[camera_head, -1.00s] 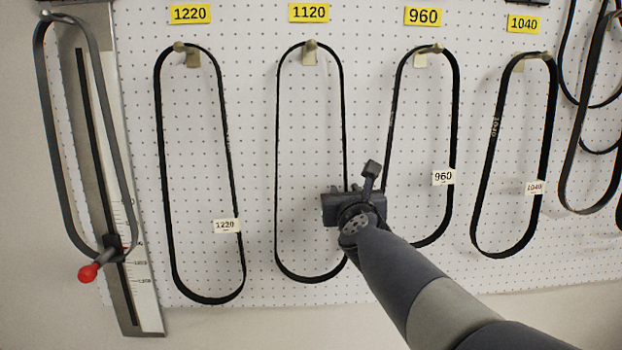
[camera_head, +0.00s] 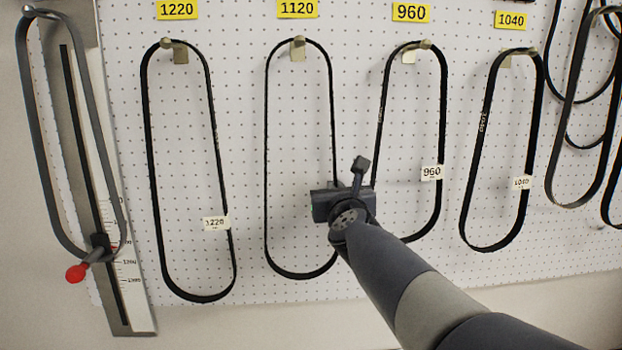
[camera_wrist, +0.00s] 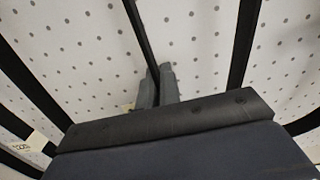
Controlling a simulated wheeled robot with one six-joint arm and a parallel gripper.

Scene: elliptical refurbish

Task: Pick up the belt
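The black 1120 belt (camera_head: 267,160) hangs as a long loop from a peg under the yellow 1120 label (camera_head: 297,8). My gripper (camera_head: 338,188) is at the lower part of its right strand. In the wrist view the two grey fingers (camera_wrist: 158,84) are close together on either side of a black strand (camera_wrist: 141,35), which I take for this belt's right side. They look shut on it. In the head view my gripper body hides the fingertips and part of that strand. The belt still hangs on its peg.
The 1220 belt (camera_head: 150,150) hangs to the left, the 960 belt (camera_head: 442,120) close on the right, then the 1040 belt (camera_head: 536,120). A grey belt (camera_head: 38,150) hangs at a ruler with a red knob (camera_head: 77,273). More belts hang far right.

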